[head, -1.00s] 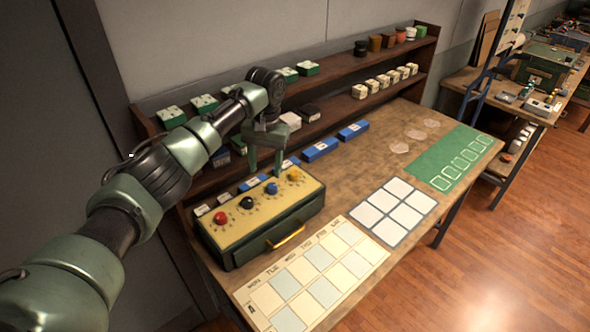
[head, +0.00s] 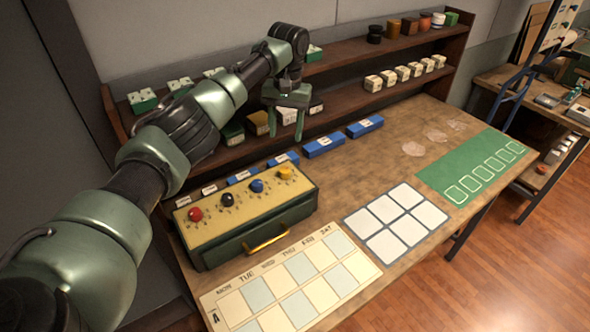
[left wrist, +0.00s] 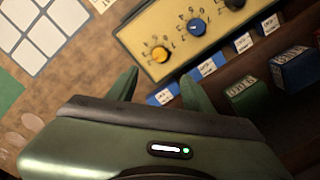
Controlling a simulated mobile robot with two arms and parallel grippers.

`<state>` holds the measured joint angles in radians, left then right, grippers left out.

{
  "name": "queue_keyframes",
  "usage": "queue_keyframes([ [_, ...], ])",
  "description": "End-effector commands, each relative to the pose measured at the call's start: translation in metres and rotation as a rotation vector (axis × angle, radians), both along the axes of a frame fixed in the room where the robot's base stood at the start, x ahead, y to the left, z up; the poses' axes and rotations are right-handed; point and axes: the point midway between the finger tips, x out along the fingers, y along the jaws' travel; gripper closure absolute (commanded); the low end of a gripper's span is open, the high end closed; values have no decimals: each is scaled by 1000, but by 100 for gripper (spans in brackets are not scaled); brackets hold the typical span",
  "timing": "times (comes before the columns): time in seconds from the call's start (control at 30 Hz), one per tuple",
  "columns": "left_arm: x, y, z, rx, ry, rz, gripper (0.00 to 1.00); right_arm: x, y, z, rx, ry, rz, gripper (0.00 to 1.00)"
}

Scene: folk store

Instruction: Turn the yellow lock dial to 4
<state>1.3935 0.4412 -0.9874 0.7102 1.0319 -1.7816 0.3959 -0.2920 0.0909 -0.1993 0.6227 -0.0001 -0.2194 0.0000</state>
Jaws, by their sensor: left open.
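The lock box (head: 247,238) is green with a yellow top panel and stands at the table's left end. On its panel are a red dial (head: 195,215), a black dial (head: 228,199), a blue dial (head: 257,186) and, rightmost, the yellow dial (head: 286,173). My left gripper (head: 285,140) is open and empty, above and behind the yellow dial, pointing down. In the left wrist view its fingers (left wrist: 160,92) are apart and clear of the dial. My right gripper is not in view.
Blue boxes (head: 324,145) lie behind the lock box, close to my left gripper. A two-tier wooden shelf (head: 340,82) with small boxes and pots lines the wall. A weekday chart (head: 232,307), a white card grid (head: 352,219) and a green mat (head: 437,177) lie on the table.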

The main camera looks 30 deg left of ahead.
Motion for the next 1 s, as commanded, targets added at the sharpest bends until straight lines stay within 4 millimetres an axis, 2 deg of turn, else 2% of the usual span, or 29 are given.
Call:
queue_keyframes([
  [0.03,0,0,-13,0,0,0,49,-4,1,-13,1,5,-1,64],
  [0.23,0,0,-37,0,0,0,49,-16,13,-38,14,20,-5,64],
  [0.4,0,0,-55,0,0,0,49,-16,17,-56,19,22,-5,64],
  [0.63,-1,1,-69,1,3,0,49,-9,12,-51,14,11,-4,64],
  [1.0,-2,3,-123,1,2,1,49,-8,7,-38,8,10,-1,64],
])
